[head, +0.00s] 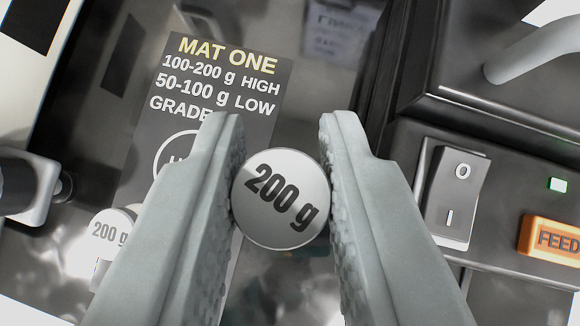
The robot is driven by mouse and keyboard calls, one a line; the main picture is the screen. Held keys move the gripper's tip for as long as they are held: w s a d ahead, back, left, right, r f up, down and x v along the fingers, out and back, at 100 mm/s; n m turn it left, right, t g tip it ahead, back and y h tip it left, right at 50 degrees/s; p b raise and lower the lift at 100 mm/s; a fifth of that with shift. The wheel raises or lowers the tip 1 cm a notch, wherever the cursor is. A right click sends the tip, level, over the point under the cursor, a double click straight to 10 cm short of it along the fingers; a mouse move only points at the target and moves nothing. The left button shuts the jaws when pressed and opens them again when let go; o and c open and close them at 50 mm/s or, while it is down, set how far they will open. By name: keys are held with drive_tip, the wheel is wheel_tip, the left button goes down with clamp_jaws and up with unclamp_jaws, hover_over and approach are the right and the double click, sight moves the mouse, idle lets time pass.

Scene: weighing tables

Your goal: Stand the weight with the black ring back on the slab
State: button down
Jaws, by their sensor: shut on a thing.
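My gripper (282,126) is shut on a silvery weight (281,199) marked "200 g" on its round top. I look down on that top, and the fingers press on its left and right sides. The weight's lower body is hidden, so I cannot tell whether it has a black ring. Another weight (108,229) marked "200 g" is at the lower left, partly behind the left finger. No ring can be made out on it. I cannot clearly make out the slab.
A dark label (225,75) reads "MAT ONE", with 100-200 g high and 50-100 g low. At the right is a dark machine with a rocker switch (458,196), a green light (557,185) and an orange "FEED" button (552,238). A pale pipe (535,50) is at upper right.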

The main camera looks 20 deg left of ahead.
sight(285, 201)
drive_tip(key=shift+f, duration=2.7)
drive_tip(key=shift+f, duration=0.15)
drive_tip(key=c, duration=1.5)
unclamp_jaws()
drive_tip(key=shift+s+d+r, duration=0.15)
drive_tip(key=shift+r, duration=0.25)
drive_tip(key=v, duration=1.1)
drive_tip(key=shift+s+d+r, duration=0.1)
drive_tip(key=shift+s, duration=0.05)
